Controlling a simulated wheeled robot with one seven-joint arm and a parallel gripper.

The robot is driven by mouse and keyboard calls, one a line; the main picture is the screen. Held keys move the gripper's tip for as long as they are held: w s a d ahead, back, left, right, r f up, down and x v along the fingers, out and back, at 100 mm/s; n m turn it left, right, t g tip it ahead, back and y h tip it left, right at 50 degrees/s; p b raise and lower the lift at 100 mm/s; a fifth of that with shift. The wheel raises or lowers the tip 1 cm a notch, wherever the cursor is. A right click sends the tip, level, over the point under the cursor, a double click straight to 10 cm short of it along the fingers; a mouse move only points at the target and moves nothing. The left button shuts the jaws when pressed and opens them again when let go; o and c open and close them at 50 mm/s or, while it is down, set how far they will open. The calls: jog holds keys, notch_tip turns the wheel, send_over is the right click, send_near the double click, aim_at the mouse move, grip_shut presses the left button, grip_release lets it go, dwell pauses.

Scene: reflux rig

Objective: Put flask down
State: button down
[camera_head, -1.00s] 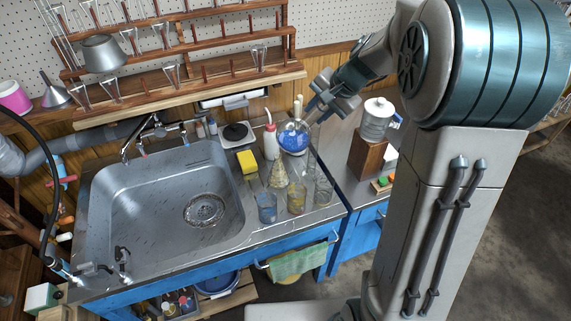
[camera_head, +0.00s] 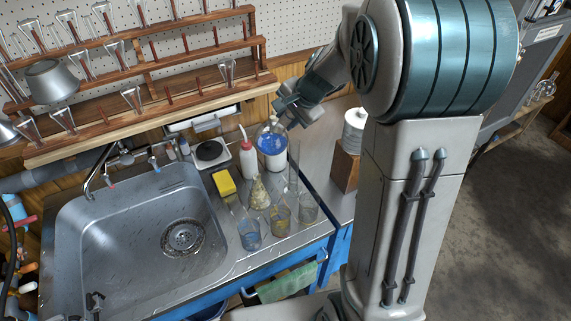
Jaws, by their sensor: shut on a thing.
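The flask (camera_head: 272,151) is round clear glass with blue liquid in it. It is at the back right of the sink counter, just right of a white wash bottle with a red tip (camera_head: 249,158). My gripper (camera_head: 284,112) is at the flask's neck, coming in from the upper right, and is shut on it. The fingertips are small and partly hidden against the glass. I cannot tell whether the flask's bottom touches the counter.
Several glass vessels stand in front of the flask, including a conical flask (camera_head: 259,193) and beakers (camera_head: 249,234). A yellow sponge (camera_head: 224,183) and a hotplate (camera_head: 211,152) are to the left, beside the sink (camera_head: 130,245). A wooden rack (camera_head: 150,95) hangs behind.

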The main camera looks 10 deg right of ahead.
notch_tip(320, 180, down, 17)
jog(key=b, duration=0.3)
jog(key=shift+b, duration=0.35)
jog(key=shift+a+f, duration=0.1)
jog(key=shift+f, duration=0.2)
jog(key=c, duration=1.1)
grip_release()
jog(key=shift+r, duration=0.15)
